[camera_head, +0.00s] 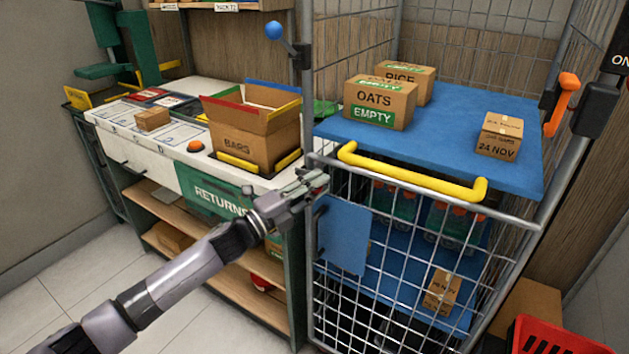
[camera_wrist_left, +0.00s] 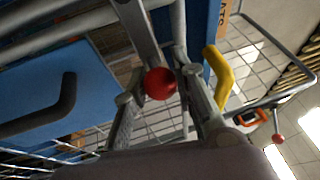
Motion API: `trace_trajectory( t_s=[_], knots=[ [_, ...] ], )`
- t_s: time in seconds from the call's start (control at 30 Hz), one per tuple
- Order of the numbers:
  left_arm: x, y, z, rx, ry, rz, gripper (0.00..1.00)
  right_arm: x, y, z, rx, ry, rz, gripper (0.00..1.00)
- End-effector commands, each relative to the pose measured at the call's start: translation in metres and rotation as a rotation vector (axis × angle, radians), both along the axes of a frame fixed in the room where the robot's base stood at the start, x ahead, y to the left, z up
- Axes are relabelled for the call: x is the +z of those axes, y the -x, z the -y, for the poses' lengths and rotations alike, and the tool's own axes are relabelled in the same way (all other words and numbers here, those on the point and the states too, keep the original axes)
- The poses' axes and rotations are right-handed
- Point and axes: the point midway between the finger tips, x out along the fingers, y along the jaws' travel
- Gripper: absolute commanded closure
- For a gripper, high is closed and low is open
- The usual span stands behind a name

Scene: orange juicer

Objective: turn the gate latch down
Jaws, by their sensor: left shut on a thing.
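My left gripper (camera_head: 312,183) is at the upper left corner of the cage's wire gate (camera_head: 400,285), beside the left post. In the left wrist view a red ball knob (camera_wrist_left: 160,83), which looks like the end of the gate latch, sits between the fingertips of the left gripper (camera_wrist_left: 160,92). The fingers are shut on it. In the head view the fingers hide this knob, so I cannot tell the latch's angle there. My right gripper is not in view.
A yellow handle (camera_head: 410,174) runs along the gate's top, close right of the gripper. A blue-ball lever (camera_head: 275,30) is on the post above. An orange handle (camera_head: 562,105) is on the right post. The returns counter (camera_head: 150,143) with an open box (camera_head: 252,135) is left.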

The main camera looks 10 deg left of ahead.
Motion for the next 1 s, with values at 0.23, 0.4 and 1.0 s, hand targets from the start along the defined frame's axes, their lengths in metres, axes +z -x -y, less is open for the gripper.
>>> trace_trajectory(
  t_s=[0.23,0.4,1.0],
  knots=[
    [-0.0062,0.0002,0.0004,0.000,-0.076,0.026,1.00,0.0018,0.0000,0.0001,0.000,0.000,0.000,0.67],
    [-0.0083,0.0004,0.0004,0.000,-0.097,0.034,1.00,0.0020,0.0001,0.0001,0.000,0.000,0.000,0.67],
    [-0.0090,0.0004,0.0006,-0.001,-0.099,0.033,0.61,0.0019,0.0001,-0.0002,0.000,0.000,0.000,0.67]
  ],
)
